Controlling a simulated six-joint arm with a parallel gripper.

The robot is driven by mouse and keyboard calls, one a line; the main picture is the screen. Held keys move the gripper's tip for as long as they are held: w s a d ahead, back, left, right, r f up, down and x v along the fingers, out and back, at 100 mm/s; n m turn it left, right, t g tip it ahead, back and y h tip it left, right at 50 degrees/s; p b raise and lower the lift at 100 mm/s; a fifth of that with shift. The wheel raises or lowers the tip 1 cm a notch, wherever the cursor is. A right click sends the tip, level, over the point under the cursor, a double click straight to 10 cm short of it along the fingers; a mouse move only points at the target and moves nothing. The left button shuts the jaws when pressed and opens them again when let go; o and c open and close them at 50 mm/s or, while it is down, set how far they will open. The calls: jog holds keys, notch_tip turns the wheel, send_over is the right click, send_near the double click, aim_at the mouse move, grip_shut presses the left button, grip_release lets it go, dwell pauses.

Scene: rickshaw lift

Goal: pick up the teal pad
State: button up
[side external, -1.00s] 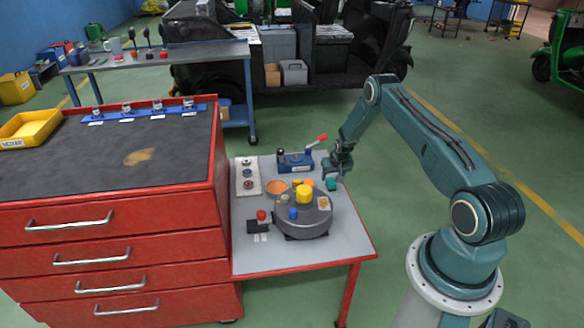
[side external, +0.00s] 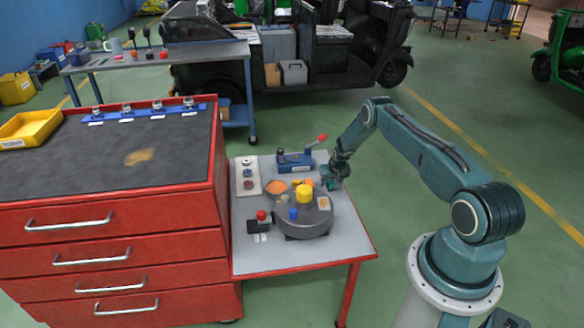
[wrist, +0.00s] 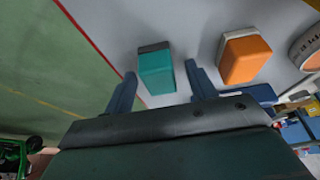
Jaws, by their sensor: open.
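The teal pad (wrist: 156,73) is a small teal block with a dark grey end, standing on the grey table top. In the wrist view it lies between the two open fingers of my gripper (wrist: 160,85), with gaps on both sides. In the side external view my gripper (side external: 334,180) is low over the back right part of the small table (side external: 262,258). It hides most of the pad there, and the pad's exact height relative to the fingertips is unclear.
An orange block (wrist: 245,60) stands right of the pad in the wrist view. A grey round turntable (side external: 308,224) with a yellow knob is in front of my gripper. A blue fixture with a red-handled lever (side external: 295,162) stands behind left. The table's right edge is close.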

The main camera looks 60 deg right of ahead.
dwell(0.4)
jog(key=c, duration=1.1)
jog(key=shift+o, duration=0.2)
jog(key=shift+r, duration=0.15)
notch_tip(320, 180, up, 20)
dwell(0.4)
